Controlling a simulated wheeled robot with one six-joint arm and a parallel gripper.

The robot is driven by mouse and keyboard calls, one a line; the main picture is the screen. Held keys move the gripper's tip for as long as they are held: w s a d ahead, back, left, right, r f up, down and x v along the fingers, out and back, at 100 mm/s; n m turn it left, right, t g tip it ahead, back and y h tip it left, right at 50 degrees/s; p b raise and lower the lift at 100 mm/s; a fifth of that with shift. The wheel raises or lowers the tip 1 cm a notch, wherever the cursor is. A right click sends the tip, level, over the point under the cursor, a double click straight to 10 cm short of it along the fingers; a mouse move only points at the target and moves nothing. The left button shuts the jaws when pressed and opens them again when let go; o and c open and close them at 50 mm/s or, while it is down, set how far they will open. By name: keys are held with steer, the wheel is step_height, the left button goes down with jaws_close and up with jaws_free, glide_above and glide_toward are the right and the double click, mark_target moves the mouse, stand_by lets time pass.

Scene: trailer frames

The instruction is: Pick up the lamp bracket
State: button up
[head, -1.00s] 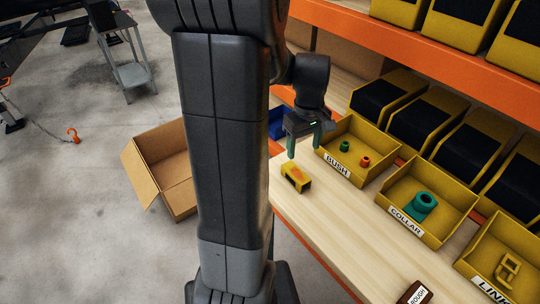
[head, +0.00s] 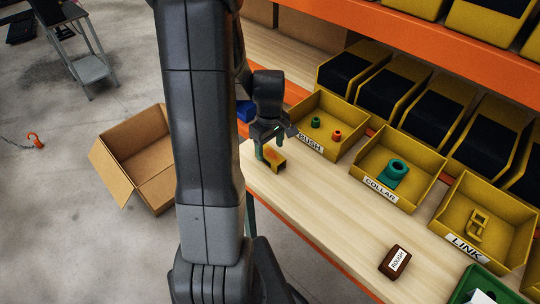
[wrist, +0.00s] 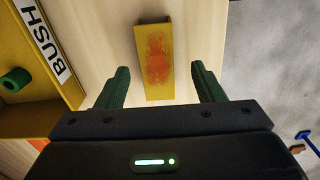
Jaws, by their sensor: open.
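The lamp bracket (wrist: 155,65) is a yellow channel-shaped piece with an orange, rust-like patch on its face. It lies on the pale wooden bench, and in the head view the bracket (head: 276,163) is partly hidden by my gripper (head: 268,148). In the wrist view my gripper (wrist: 161,88) is open, with one green finger on each side of the bracket's near end. There is a gap between each finger and the bracket.
The yellow BUSH bin (head: 330,122) stands close beside the gripper. The COLLAR bin (head: 412,163) and LINK bin (head: 505,225) follow along the bench. A brown ROUGH block (head: 394,262) lies near the front edge. An open cardboard box (head: 135,155) is on the floor.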

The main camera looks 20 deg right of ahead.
mark_target(270, 153)
steer(key=shift+w+d+f, duration=0.1)
steer(key=shift+f, duration=0.9)
steer(key=shift+w+d+f, duration=0.1)
steer(key=shift+f, duration=0.9)
steer(key=shift+c, duration=0.4)
steer(key=c, duration=1.1)
